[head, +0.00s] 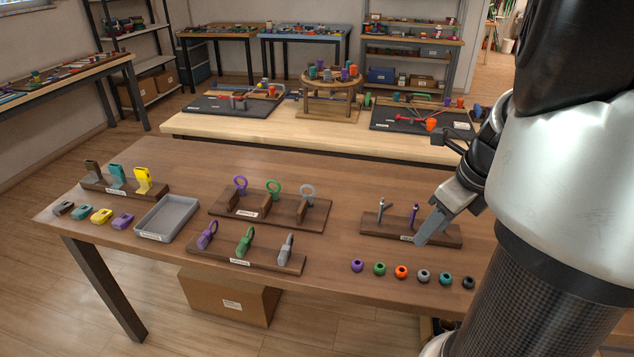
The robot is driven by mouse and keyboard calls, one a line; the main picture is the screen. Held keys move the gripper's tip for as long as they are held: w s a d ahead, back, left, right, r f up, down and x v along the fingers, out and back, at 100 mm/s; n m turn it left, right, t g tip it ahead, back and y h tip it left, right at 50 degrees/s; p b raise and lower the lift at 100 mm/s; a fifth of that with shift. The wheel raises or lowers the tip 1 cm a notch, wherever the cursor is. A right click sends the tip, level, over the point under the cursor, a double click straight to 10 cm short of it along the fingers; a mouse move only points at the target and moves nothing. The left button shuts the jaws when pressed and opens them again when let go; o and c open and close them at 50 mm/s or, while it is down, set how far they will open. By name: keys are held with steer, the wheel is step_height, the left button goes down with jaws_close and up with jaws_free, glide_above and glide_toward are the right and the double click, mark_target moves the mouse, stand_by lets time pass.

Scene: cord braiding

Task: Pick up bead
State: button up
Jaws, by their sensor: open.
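A row of several round beads lies along the front right of the brown table (330,168). From left to right they are a purple bead (357,265), a green bead (379,268), an orange bead (401,272), a grey bead (423,276), a teal bead (445,279) and a black bead (468,282). My gripper (424,232) is open above the table, behind the grey and teal beads in the picture and apart from them. It covers part of a wooden stand. I see no bead between its fingers, though the far finger is mostly hidden.
The wooden stand (375,229) with two upright pins is close to my gripper. Racks with rings (274,187) and clips (245,241) stand mid-table. A grey tray (165,218) sits left. The table's front edge runs just before the beads. My arm hides the right side.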

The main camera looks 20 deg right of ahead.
steer(key=b, duration=0.3)
glide_toward(405, 266)
steer(key=shift+s+a+f+m, duration=0.15)
steer(key=shift+a+f+m, duration=0.25)
steer(key=shift+a+f, duration=0.55)
steer(key=shift+d+b+x, duration=0.15)
steer(key=shift+b+x, duration=0.4)
steer(key=shift+x, duration=1)
steer(key=shift+d+b+x, duration=0.15)
steer(key=shift+b+x, duration=0.4)
steer(key=shift+x, duration=0.95)
steer(key=c, duration=1.1)
